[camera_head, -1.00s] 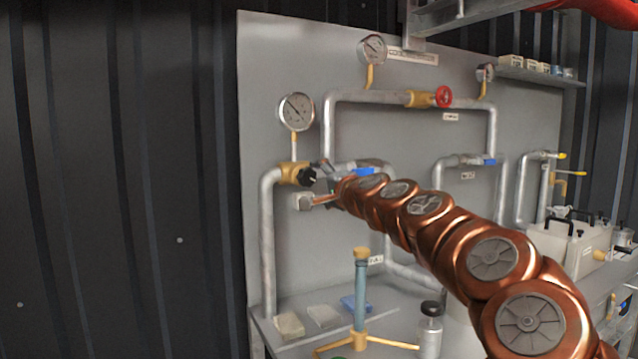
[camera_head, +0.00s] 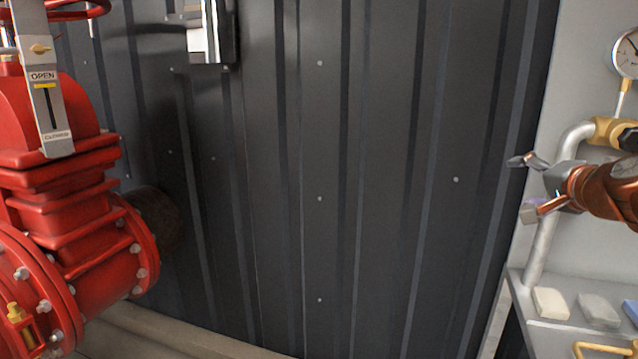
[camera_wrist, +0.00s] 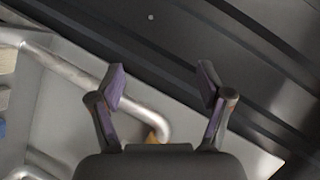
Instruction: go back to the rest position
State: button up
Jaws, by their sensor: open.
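My gripper (camera_head: 527,188) shows at the right of the head view, in front of the left edge of the grey pump panel (camera_head: 575,60). Its two fingers are spread apart with nothing between them. In the wrist view my gripper (camera_wrist: 160,88) is also open and empty. Behind it there a grey pipe (camera_wrist: 75,72) crosses the panel, with a small yellow fitting partly hidden by the gripper. My copper-coloured arm runs out of the right edge of the head view.
A large red valve (camera_head: 75,200) with an OPEN plate stands at the left. A dark ribbed wall (camera_head: 330,180) fills the middle, with free room before it. A gauge (camera_head: 627,52) and a shelf (camera_head: 560,333) with small blocks (camera_head: 551,303) are at the right.

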jog(key=s+a+f+n+g+y, duration=0.1)
jog(key=s+a+f+n+g, duration=0.4)
jog(key=a+f, duration=0.55)
jog(key=s+a+f+n+g+y, duration=0.2)
jog(key=s+a+f+n+g, duration=0.15)
jog(key=s+a+f, duration=0.5)
jog(key=s+f+n+g+h, duration=0.1)
jog(key=s+f+g, duration=0.25)
jog(key=s, duration=0.45)
jog(key=s+a+f+n+g+h, duration=0.1)
jog(key=s+f+g+h, duration=0.15)
jog(key=s+f, duration=0.4)
jog(key=s+f+n+g+h, duration=0.1)
jog(key=s+f+n+g, duration=0.15)
jog(key=s, duration=0.75)
notch_tip(320, 180, up, 17)
jog(key=w+m+p, duration=0.1)
jog(key=w+p, duration=0.1)
jog(key=p, duration=1.4)
jog(key=shift+a+t, duration=0.25)
jog(key=shift+t, duration=0.05)
jog(key=shift+f+y, duration=0.1)
jog(key=shift+y, duration=0.15)
